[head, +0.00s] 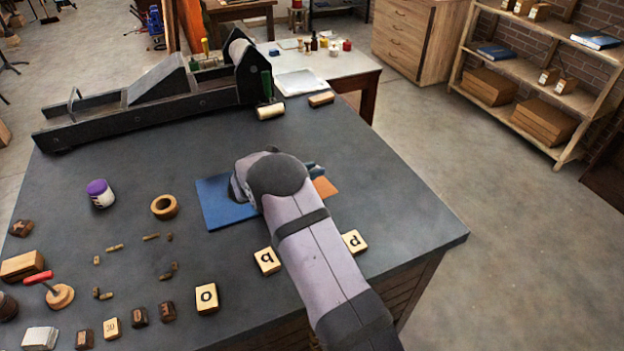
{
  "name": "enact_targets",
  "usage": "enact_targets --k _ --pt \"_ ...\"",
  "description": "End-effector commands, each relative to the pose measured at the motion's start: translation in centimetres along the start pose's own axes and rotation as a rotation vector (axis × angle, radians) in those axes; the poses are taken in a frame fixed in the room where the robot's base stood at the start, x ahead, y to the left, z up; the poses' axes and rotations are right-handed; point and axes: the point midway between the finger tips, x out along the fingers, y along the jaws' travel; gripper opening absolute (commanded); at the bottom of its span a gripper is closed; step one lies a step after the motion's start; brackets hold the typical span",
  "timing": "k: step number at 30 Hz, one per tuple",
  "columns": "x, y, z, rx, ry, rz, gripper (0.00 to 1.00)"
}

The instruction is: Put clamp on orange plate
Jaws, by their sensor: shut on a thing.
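The orange plate (325,187) lies on the dark tabletop, mostly hidden behind my arm; only its right part shows. My gripper (308,171) is low over the plates, its fingers largely hidden by my wrist. It is shut on the clamp (317,170), a small blue-grey piece that shows just right of my wrist, over or beside the far edge of the orange plate. Whether the clamp touches the plate cannot be told. A blue plate (214,205) lies to the left, partly under my wrist.
Letter blocks (267,260) and (354,241) flank my forearm. A wooden ring (164,206), a purple-lidded jar (100,193) and several small wooden pieces lie to the left. A long black press (165,95) stands at the back. The tabletop's right side (400,215) is clear.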

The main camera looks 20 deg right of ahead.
Motion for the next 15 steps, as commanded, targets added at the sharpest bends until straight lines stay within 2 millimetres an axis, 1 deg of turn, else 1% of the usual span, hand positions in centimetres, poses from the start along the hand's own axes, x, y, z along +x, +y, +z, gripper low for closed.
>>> enact_targets --k 3,12,15 --pt "0.2 0.0 -0.4 -0.002 0.000 0.000 0.00" --pt "1.4 0.0 -3.3 -0.003 0.000 -0.001 0.00" --pt "1.6 0.0 -3.8 0.000 -0.001 0.000 0.00"
